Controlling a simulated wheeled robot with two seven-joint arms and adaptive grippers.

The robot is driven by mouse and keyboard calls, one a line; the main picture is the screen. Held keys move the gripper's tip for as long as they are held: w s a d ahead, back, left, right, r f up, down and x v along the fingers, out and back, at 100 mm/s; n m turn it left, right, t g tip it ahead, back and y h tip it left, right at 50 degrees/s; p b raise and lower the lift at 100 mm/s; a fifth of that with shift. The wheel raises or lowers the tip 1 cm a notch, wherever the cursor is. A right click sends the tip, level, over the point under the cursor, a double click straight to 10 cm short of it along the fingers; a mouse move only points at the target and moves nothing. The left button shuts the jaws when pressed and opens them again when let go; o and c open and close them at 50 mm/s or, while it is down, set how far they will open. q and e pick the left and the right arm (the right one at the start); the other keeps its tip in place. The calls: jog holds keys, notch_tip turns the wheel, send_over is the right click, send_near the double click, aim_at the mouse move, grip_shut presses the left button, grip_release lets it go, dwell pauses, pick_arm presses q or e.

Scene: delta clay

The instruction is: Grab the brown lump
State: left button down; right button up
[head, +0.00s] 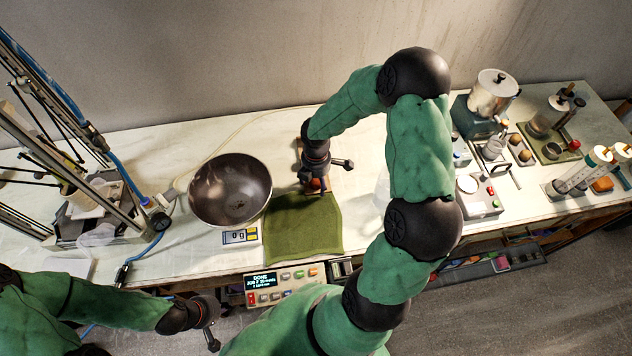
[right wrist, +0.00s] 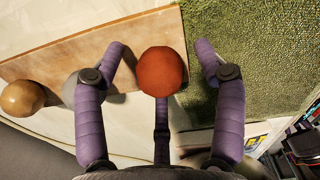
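A round reddish-brown lump (right wrist: 161,71) sits between the purple fingers of my right gripper (right wrist: 161,46) in the right wrist view. Gaps show between the lump and both side fingers, so the gripper is open. A third finger is below the lump in that view. A lighter tan-brown lump (right wrist: 22,98) lies at the left edge there, and a grey lump (right wrist: 70,92) is partly hidden behind the left finger. In the head view my right gripper (head: 314,186) points down over the reddish-brown lump (head: 317,183). My left gripper (head: 212,338) is low at the left; its fingers are unclear.
A wooden board (right wrist: 50,65) lies beside a green cloth (head: 300,232). A large metal bowl (head: 205,190) and a small scale (head: 240,236) stand left of the cloth. A control box (head: 285,285) is at the front edge. Lab equipment (head: 492,95) crowds the right.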

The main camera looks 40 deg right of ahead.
jog(key=c, duration=1.1)
jog(key=shift+o, duration=0.2)
